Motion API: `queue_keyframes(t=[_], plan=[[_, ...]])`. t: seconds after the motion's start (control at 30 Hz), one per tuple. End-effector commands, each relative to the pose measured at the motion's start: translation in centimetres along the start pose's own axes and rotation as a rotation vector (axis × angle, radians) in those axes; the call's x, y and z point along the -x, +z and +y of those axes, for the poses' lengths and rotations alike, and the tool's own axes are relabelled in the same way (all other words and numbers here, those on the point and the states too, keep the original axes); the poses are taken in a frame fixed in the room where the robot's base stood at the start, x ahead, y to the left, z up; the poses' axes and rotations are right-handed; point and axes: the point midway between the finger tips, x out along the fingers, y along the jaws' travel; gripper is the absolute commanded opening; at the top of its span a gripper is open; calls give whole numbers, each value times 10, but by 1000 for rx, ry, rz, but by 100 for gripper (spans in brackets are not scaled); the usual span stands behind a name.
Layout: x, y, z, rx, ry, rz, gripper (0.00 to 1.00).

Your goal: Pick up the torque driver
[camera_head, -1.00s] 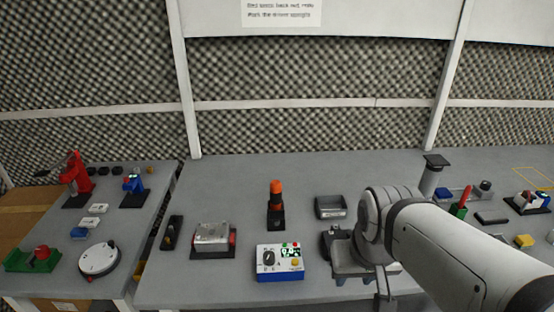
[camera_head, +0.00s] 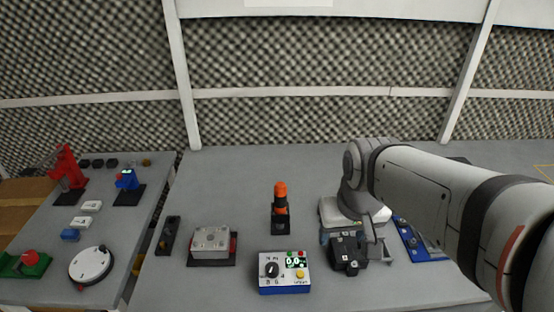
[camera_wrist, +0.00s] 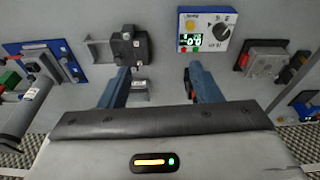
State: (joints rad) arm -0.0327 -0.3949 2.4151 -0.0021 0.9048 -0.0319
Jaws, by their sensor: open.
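The torque driver (camera_head: 281,196) has an orange grip and stands upright in a black holder (camera_head: 281,225) near the middle of the bench in the head view. In the wrist view a small reddish patch beside the right finger may be part of it, but I cannot tell. My gripper (camera_wrist: 158,71) is open, its two blue-grey fingers apart with nothing held between them. In the head view my gripper is to the right of the driver, apart from it, and its fingers are mostly hidden.
A blue-and-white tester (camera_head: 284,271) stands in front of the driver. A black box (camera_head: 347,251) is close to my gripper. A metal block on a dark base (camera_head: 211,242) is to the left. A white round dial (camera_head: 91,264) is on the left bench. Bench behind the driver is clear.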

Motion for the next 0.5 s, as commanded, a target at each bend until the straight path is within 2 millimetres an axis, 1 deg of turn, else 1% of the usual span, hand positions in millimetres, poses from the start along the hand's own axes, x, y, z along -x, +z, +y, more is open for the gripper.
queue_keyframes(t=[0.03, 0.07, 0.1, 0.23, 0.3, 0.4, 0.5], plan=[[4, -20, -4, 30, -4, -19, 58], [4, -31, -6, 46, -6, -29, 58], [4, -47, -9, 71, -9, -44, 58], [-6, -99, -24, 157, -20, -88, 58], [-15, -125, -34, 203, -26, -112, 58], [-32, -159, -49, 266, -34, -143, 58], [-52, -185, -64, 322, -41, -170, 58]])
